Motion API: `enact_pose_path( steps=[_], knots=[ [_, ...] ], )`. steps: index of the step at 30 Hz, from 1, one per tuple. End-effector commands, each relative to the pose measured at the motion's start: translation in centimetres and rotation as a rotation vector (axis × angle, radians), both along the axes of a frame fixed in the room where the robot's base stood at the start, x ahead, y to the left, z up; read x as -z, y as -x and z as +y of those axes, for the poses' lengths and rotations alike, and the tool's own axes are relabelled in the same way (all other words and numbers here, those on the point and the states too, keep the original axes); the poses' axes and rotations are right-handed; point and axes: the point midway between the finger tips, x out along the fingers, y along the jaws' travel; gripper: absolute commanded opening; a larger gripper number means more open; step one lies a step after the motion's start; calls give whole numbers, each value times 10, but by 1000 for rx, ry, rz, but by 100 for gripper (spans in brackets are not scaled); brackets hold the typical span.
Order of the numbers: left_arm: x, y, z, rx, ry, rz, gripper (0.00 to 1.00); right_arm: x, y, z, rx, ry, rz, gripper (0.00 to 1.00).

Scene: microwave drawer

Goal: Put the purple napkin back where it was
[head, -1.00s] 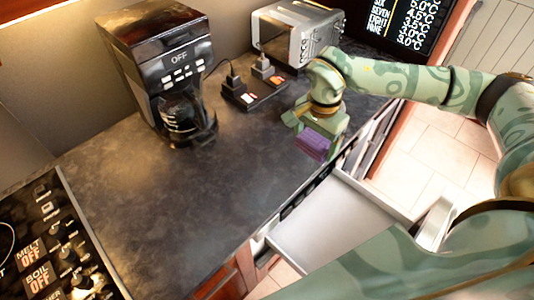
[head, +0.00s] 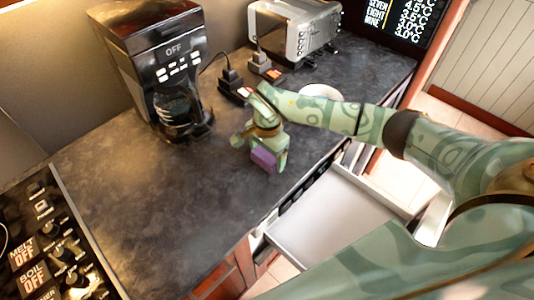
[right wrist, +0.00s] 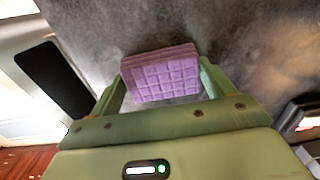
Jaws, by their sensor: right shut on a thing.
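The purple napkin (head: 264,160) is a small folded block with a quilted grid pattern. My right gripper (head: 262,152) is shut on it, over the dark countertop (head: 150,205). In the right wrist view the napkin (right wrist: 163,75) sits between the two green fingers of my right gripper (right wrist: 163,88), with the grey counter surface beyond it. I cannot tell whether the napkin touches the counter. An open, empty-looking drawer (head: 335,215) sticks out below the counter's front edge, right of the gripper. My left gripper is not in view.
A black coffee maker (head: 165,75) stands at the back, left of my right gripper. A toaster (head: 293,30) and plugs on a power strip (head: 245,85) are behind it. A white plate (head: 320,91) is partly hidden by my arm. Stove knobs (head: 60,250) are at lower left. The counter's front left is clear.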

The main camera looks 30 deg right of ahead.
Motion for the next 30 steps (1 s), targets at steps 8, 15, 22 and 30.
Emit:
enact_pose_path(
  steps=[8, 15, 22, 30],
  knots=[
    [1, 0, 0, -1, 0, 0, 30, 2, 0, 0, -1, 1, 0, 98],
    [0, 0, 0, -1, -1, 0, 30, 0, 0, 0, -1, 0, 0, 100],
    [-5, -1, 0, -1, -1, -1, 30, -34, -1, -1, -3, 2, -6, 100],
    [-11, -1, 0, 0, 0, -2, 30, -95, -1, -1, -2, 2, -5, 100]
  ],
)
